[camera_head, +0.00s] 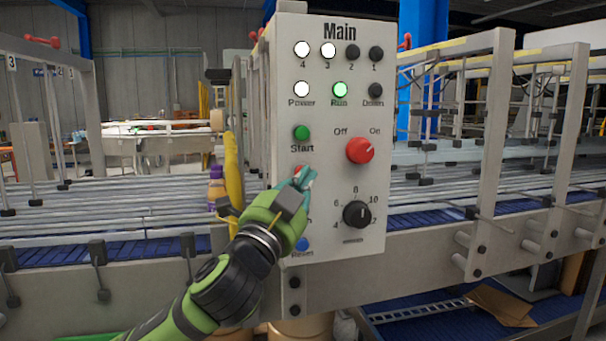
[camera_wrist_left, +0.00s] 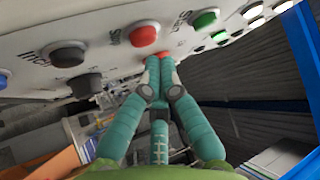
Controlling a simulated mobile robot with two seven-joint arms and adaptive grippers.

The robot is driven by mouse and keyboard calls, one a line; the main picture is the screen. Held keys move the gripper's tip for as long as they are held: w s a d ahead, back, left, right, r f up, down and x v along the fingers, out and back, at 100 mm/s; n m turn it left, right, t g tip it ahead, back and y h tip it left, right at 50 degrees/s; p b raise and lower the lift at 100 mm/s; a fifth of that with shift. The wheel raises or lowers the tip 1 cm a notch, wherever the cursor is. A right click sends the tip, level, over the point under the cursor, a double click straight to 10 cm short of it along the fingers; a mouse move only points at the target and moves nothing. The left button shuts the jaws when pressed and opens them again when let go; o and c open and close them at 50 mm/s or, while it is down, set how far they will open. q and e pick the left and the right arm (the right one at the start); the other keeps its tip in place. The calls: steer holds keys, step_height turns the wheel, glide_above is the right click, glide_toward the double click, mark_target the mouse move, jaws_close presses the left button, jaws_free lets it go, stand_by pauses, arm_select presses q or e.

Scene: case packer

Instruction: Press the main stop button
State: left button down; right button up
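The grey control panel (camera_head: 330,210) is headed "Main". The red stop button (camera_head: 297,170) sits below the green Start button (camera_head: 302,132), mostly hidden by my left gripper in the head view. In the left wrist view the red button (camera_wrist_left: 143,35) shows clear, just left of and above the fingertips. My left gripper (camera_head: 304,178) is in front of the panel at this button. Its teal fingers (camera_wrist_left: 160,62) are together with nothing visible between them. I cannot tell whether they touch the button. My right gripper is not in view.
A red Off/On knob (camera_head: 360,150) and a black dial (camera_head: 357,214) lie right of the fingers. A blue Reset button (camera_head: 302,244) is below. The Run light (camera_head: 340,90) is lit green. Conveyor rails (camera_head: 130,215) extend on both sides of the panel.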

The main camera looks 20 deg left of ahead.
arm_select(q)
steer(key=shift+w+a, duration=0.1)
steer(key=shift+w, duration=0.05)
steer(key=shift+w+a, duration=0.15)
steer(key=shift+w, duration=0.1)
steer(key=shift+w+a, duration=0.25)
steer(key=shift+w, duration=0.1)
stand_by(1.1)
stand_by(0.3)
steer(key=shift+s+d, duration=0.5)
steer(key=shift+s, duration=0.25)
steer(key=s+d, duration=0.1)
steer(key=s, duration=0.1)
steer(key=s+d+p, duration=0.1)
steer(key=s, duration=0.1)
steer(key=shift+d, duration=0.4)
stand_by(0.5)
